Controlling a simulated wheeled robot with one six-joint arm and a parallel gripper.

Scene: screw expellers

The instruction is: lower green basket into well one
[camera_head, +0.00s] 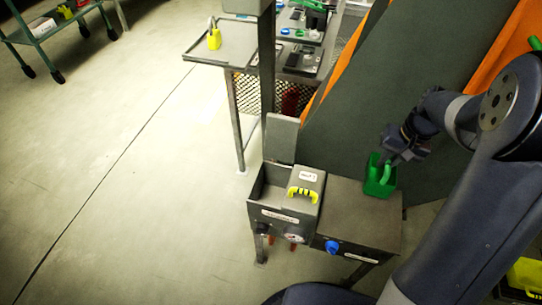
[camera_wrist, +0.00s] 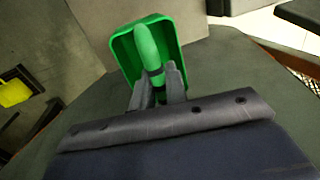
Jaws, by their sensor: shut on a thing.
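The green basket (camera_head: 379,184) is in my gripper (camera_head: 392,157), above the right rear part of the grey unit in the head view. In the wrist view the green basket (camera_wrist: 121,50) lies beyond my gripper (camera_wrist: 159,84), whose fingers are shut on its upright green handle. The grey two-part unit (camera_head: 359,214) has an open well (camera_head: 271,186) at its left, with a raised lid (camera_head: 281,138) behind it. A grey cover with a yellow handle (camera_head: 303,191) and a small label sits beside the open well. The label's text is too small to read surely.
A dark green panel with orange edges (camera_head: 345,125) stands close behind the unit and my gripper. A grey table (camera_head: 222,45) with a yellow padlock-like item (camera_head: 214,38) is at the back.

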